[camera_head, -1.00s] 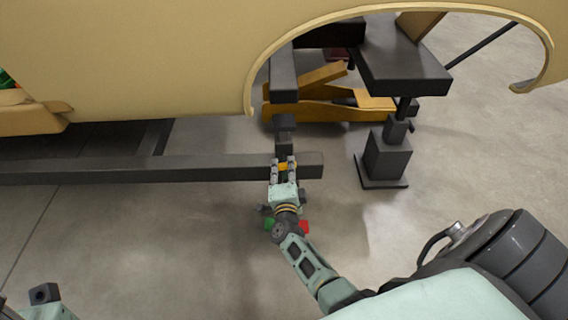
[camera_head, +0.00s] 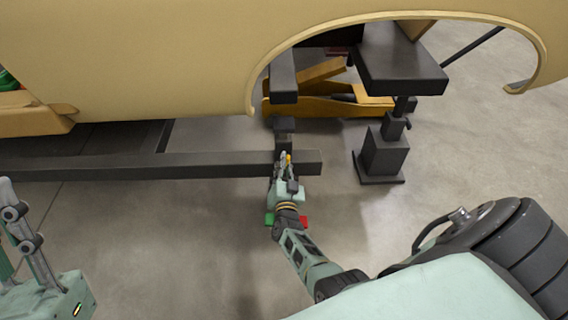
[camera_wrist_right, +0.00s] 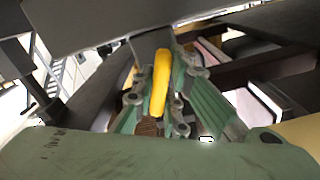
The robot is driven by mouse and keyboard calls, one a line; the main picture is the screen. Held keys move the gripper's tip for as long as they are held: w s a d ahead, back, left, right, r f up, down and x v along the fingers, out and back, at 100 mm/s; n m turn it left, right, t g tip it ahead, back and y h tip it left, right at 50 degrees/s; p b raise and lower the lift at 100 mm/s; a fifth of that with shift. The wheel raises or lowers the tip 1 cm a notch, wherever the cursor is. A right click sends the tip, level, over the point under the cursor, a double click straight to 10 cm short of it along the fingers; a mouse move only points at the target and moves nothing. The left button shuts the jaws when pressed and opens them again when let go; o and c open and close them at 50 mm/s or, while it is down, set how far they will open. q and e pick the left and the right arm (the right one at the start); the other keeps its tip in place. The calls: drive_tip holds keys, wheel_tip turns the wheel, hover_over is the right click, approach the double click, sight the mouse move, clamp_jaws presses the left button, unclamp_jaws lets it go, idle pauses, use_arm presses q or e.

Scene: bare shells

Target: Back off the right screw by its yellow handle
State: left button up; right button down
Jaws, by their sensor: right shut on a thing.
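The yellow handle (camera_head: 289,158) of the right screw shows as a small spot at the right end of the dark beam under the car shell. In the right wrist view the yellow handle (camera_wrist_right: 160,83) stands nearly upright between the fingers. My right gripper (camera_head: 285,165) is shut on it; its fingers (camera_wrist_right: 158,105) lie on both sides of the handle. The screw itself is mostly hidden by the gripper and beam. My left gripper (camera_head: 18,225) is at the lower left, away from the screw, only partly in view; its fingertips are not clearly shown.
The dark beam (camera_head: 120,170) runs across from the left under the tan car shell (camera_head: 150,60). A dark jack stand (camera_head: 384,155) stands to the right of the beam's end. A yellow jack (camera_head: 330,104) lies behind.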

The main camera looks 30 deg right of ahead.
drive_tip(key=n, duration=0.2)
drive_tip(key=shift+n, duration=0.3)
use_arm(q)
drive_tip(key=shift+w+d+f+g+y+p, duration=0.15)
drive_tip(key=shift+w+f+g+y+p, duration=0.1)
drive_tip(key=shift+w+f+g, duration=0.5)
drive_tip(key=shift+w+d+f+g+y+p, duration=0.15)
drive_tip(key=shift+w+f+g+y, duration=0.25)
drive_tip(key=shift+w, duration=0.55)
use_arm(e)
drive_tip(key=shift+n, duration=1.2)
use_arm(q)
drive_tip(key=shift+f+h, duration=0.1)
drive_tip(key=shift+h, duration=0.25)
use_arm(e)
drive_tip(key=shift+f, duration=0.1)
drive_tip(key=c, duration=1.8)
unclamp_jaws()
drive_tip(key=shift+o, duration=0.2)
use_arm(q)
drive_tip(key=shift+f, duration=0.1)
